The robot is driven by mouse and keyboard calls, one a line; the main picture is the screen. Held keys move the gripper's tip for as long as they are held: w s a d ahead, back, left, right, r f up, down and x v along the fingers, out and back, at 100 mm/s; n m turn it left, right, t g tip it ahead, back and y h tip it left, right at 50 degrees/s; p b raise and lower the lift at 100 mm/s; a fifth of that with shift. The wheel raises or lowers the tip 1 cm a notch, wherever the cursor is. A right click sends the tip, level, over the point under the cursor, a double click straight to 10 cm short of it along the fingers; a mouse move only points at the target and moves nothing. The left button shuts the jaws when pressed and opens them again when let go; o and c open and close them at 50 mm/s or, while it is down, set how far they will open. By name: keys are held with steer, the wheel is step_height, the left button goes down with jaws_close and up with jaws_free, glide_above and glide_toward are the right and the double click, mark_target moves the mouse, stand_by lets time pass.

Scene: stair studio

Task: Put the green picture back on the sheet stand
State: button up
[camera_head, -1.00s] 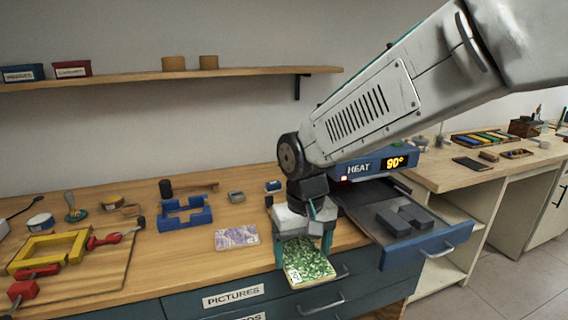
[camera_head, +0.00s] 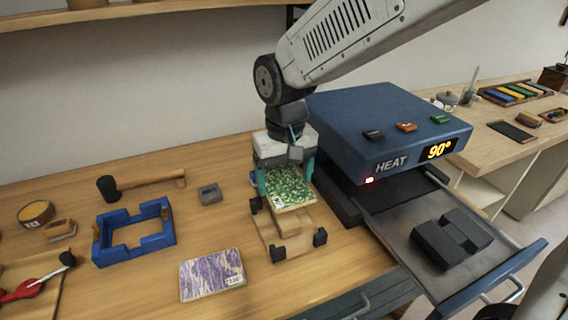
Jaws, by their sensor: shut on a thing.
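The green picture (camera_head: 290,187) is a small speckled green sheet with a white tag at its lower left corner. My gripper (camera_head: 286,182) is shut on it, with a teal finger at each side. The picture is right above the sheet stand (camera_head: 285,240), a small wooden stand with black corner feet on the bench. The picture covers the back part of the stand. I cannot tell whether it touches the stand.
A purple picture (camera_head: 212,274) lies left of the stand. A blue frame (camera_head: 134,231), a mallet (camera_head: 141,184) and a grey block (camera_head: 209,194) are farther left. The blue heat press (camera_head: 389,130) stands close on the right, its drawer (camera_head: 450,245) pulled out with dark blocks inside.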

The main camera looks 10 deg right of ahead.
mark_target(286, 218)
steer(key=shift+d+f, duration=0.15)
steer(key=shift+f, duration=4.3)
steer(key=shift+s, duration=0.15)
steer(key=shift+f, duration=0.2)
steer(key=o, duration=1)
steer(key=shift+r, duration=0.1)
steer(key=shift+r, duration=3.95)
